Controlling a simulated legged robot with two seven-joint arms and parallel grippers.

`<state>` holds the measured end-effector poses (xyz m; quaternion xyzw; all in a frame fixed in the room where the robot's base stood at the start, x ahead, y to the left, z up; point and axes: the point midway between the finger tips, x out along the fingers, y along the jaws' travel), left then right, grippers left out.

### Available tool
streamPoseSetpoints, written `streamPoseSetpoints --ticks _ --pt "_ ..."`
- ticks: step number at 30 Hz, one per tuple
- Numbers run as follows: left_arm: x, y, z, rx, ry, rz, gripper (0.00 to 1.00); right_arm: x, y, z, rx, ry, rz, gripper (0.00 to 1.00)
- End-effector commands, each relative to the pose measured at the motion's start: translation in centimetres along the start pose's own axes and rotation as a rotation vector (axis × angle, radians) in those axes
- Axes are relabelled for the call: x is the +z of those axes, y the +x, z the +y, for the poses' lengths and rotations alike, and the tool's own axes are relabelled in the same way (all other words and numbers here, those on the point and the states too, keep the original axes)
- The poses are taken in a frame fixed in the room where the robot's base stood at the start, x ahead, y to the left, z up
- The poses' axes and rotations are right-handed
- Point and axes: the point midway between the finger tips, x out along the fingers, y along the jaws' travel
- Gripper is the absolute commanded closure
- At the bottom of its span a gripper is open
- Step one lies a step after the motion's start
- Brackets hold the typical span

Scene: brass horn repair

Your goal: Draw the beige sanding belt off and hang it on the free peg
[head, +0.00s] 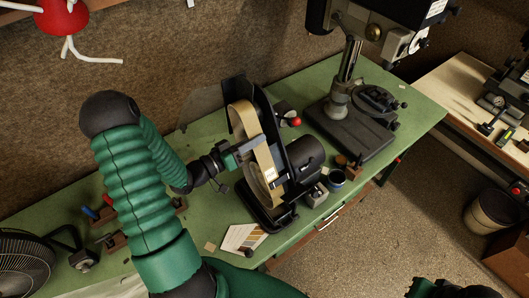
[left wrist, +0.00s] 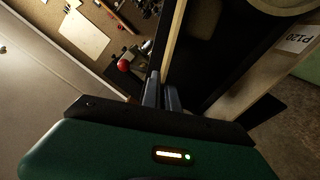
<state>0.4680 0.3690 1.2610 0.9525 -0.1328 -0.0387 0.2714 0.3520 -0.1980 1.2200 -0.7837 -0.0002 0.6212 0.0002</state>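The beige sanding belt (head: 243,115) is looped on the black belt sander (head: 285,165) on the green bench, its loop standing upright. In the left wrist view a "P120" label shows on the beige belt (left wrist: 298,40) at the right. My left gripper (head: 238,150) reaches the belt from the left. In the left wrist view its two fingers (left wrist: 162,95) are close together, with the belt's narrow edge (left wrist: 174,40) running between them. The fingers look shut on the belt. No free peg can be made out.
A drill press (head: 352,120) stands on the bench right of the sander. A red-knobbed lever (head: 296,121) is behind the sander. A fan (head: 25,265) is at the lower left.

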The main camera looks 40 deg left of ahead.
Motion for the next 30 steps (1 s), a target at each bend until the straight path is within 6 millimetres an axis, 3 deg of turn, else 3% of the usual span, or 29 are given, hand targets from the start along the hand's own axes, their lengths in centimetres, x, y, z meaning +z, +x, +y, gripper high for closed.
streamPoseSetpoints --ticks 30 --pt "-0.1 -4.9 0.0 -0.002 0.002 0.001 1.0 -0.1 -0.5 0.0 0.0 0.0 0.0 1.0"
